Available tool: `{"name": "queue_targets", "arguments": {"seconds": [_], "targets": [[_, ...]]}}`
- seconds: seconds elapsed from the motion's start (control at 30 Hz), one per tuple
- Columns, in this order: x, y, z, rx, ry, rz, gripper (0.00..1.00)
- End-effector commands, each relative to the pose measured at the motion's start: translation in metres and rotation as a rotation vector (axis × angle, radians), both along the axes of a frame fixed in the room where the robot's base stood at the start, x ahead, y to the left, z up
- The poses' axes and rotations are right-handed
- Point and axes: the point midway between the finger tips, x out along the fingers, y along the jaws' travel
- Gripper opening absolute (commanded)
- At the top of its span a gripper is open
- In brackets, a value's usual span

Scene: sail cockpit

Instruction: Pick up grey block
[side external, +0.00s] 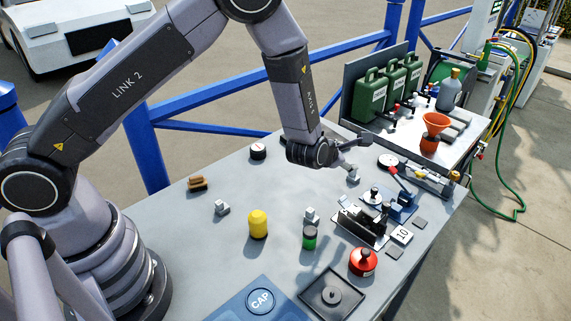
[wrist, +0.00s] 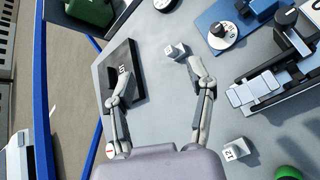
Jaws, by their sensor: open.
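A small light-grey block (side external: 352,177) lies on the table just below my gripper (side external: 354,153) in the side view. It also shows in the wrist view (wrist: 174,51), just beyond the tips of my gripper (wrist: 158,67), nearer the right finger. My gripper's fingers are spread apart with nothing between them. Two similar grey blocks stand elsewhere: one at the left (side external: 221,208) and one behind the green cylinder (side external: 311,214). A grey block marked 12 (wrist: 235,149) is at the lower right of the wrist view. I cannot tell which block the task means.
A black clamp-like device (side external: 362,224) and a blue-based dial fixture (side external: 399,207) stand right of my gripper. A yellow cylinder (side external: 258,224), green cylinder (side external: 309,239) and red round part (side external: 362,262) stand nearer the front. Green cans (side external: 370,95) stand behind. The table's middle is fairly clear.

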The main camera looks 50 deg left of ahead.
Motion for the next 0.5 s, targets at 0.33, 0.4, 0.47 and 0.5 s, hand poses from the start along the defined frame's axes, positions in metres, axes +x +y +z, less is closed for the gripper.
{"name": "queue_targets", "arguments": {"seconds": [0.33, 0.4, 0.47, 0.5], "targets": [[-0.007, 0.005, -0.076, -0.176, -0.138, 0.238, 0.54], [0.001, 0.008, -0.081, -0.180, -0.141, 0.242, 0.54], [0.011, 0.011, -0.086, -0.179, -0.141, 0.244, 0.54], [0.018, 0.013, -0.090, -0.180, -0.141, 0.243, 0.54]]}}
